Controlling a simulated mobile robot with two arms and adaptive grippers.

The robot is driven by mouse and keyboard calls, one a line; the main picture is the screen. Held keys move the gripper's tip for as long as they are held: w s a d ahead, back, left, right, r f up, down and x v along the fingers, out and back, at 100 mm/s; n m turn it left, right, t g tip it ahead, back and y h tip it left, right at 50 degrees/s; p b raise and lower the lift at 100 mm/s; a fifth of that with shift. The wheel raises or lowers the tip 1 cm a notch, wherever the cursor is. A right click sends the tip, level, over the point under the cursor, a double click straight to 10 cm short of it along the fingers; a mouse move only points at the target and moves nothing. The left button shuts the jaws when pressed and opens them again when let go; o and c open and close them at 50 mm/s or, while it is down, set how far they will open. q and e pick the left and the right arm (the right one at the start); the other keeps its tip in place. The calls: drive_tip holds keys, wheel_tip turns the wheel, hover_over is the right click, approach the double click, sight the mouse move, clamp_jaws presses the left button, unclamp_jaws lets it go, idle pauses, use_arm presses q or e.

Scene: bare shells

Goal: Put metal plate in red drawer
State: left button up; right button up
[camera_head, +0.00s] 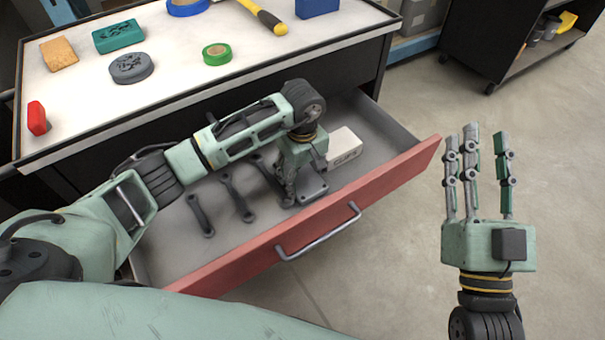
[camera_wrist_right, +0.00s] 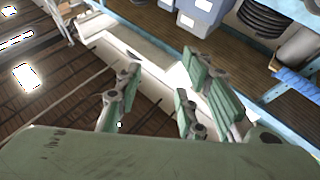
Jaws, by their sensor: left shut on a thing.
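The red drawer (camera_head: 320,225) is pulled open from the workbench. My left gripper (camera_head: 292,195) reaches down inside it and is shut on the grey metal plate (camera_head: 312,188). The plate is low in the drawer, partly hidden by the fingers; I cannot tell whether it touches the bottom. My right gripper (camera_head: 478,175) is raised over the floor to the right of the drawer, open and empty, fingers apart. Its fingers also show in the right wrist view (camera_wrist_right: 160,100).
In the drawer are a white box (camera_head: 345,147) beside the plate and dark handle-shaped pieces (camera_head: 237,197) to the left. The bench top (camera_head: 170,115) holds a green tape roll (camera_head: 217,54), a hammer (camera_head: 265,17) and other items. Floor right of the drawer is clear.

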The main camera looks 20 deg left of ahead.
sight(302, 178)
use_arm(q)
drive_tip(key=shift+s+f, duration=0.25)
drive_tip(key=shift+f, duration=0.5)
use_arm(e)
drive_tip(key=shift+s+r, duration=0.1)
drive_tip(key=shift+s, duration=0.05)
use_arm(q)
drive_tip(key=o, duration=1.2)
drive_tip(key=shift+f, duration=0.15)
drive_tip(key=o, duration=0.3)
drive_tip(key=shift+w+a, duration=0.1)
drive_tip(key=shift+a, duration=0.05)
use_arm(e)
drive_tip(key=shift+w, duration=0.3)
use_arm(q)
drive_tip(key=shift+r, duration=0.3)
